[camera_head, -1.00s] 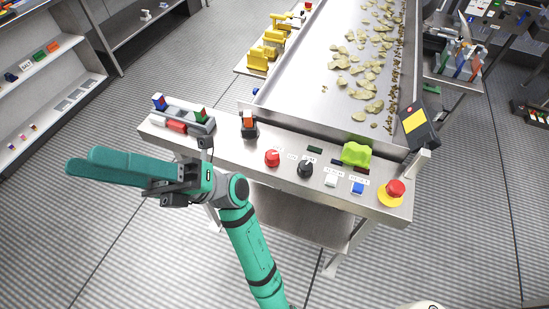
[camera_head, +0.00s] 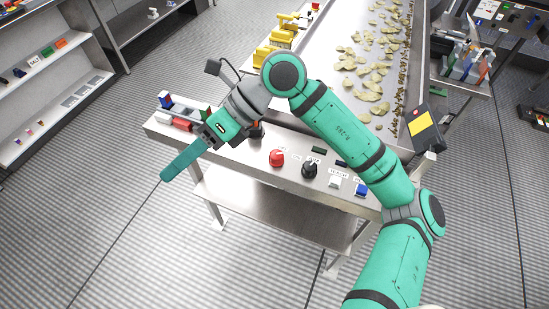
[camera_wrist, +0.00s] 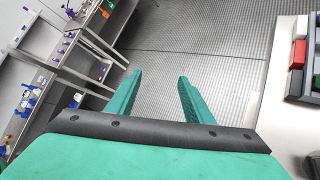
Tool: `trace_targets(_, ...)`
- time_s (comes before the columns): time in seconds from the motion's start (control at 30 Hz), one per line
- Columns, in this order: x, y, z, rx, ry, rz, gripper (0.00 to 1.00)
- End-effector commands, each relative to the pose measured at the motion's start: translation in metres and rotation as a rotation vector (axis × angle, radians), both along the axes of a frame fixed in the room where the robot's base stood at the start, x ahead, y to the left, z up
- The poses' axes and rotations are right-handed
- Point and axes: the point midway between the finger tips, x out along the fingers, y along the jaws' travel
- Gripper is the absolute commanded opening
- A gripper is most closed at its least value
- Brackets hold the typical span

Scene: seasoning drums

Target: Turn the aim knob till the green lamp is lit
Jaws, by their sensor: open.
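On the steel panel at the conveyor's near end, a red knob (camera_head: 277,157) and a black knob (camera_head: 310,169) stand side by side. Their small labels are too small to read, so I cannot tell which is the aim knob. A dark green rectangle (camera_head: 319,150) lies behind the black knob and looks unlit; I cannot tell if it is the green lamp. My gripper (camera_head: 166,176) is left of the knobs, beyond the panel's front edge, pointing down-left and touching nothing. In the wrist view my gripper (camera_wrist: 160,76) is open and empty above the floor.
A white button (camera_head: 335,181) and a blue button (camera_head: 361,189) sit right of the knobs. My arm crosses over the panel's right part, hiding what is there. A grey tray with coloured blocks (camera_head: 182,124) is at the panel's left end. Floor in front is clear.

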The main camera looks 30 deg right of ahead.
Motion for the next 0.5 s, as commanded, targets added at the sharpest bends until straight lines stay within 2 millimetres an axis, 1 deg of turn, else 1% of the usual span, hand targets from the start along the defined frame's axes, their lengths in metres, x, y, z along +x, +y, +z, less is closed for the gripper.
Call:
trace_targets(0.03, 0.003, -0.022, -0.008, -0.09, 0.009, -0.029, 0.47)
trace_targets(0.07, 0.004, -0.034, -0.012, -0.14, 0.015, -0.045, 0.47)
trace_targets(0.1, 0.004, -0.051, -0.018, -0.208, 0.026, -0.066, 0.47)
trace_targets(0.17, 0.004, -0.079, -0.026, -0.308, 0.045, -0.101, 0.47)
trace_targets(0.2, 0.003, -0.098, -0.03, -0.377, 0.061, -0.123, 0.47)
trace_targets(0.27, 0.0, -0.128, -0.035, -0.476, 0.087, -0.158, 0.47)
trace_targets(0.3, -0.003, -0.148, -0.037, -0.54, 0.103, -0.184, 0.47)
trace_targets(0.37, -0.008, -0.178, -0.038, -0.63, 0.132, -0.22, 0.47)
trace_targets(0.4, -0.013, -0.195, -0.038, -0.685, 0.152, -0.241, 0.47)
trace_targets(0.5, -0.024, -0.234, -0.036, -0.801, 0.195, -0.288, 0.47)
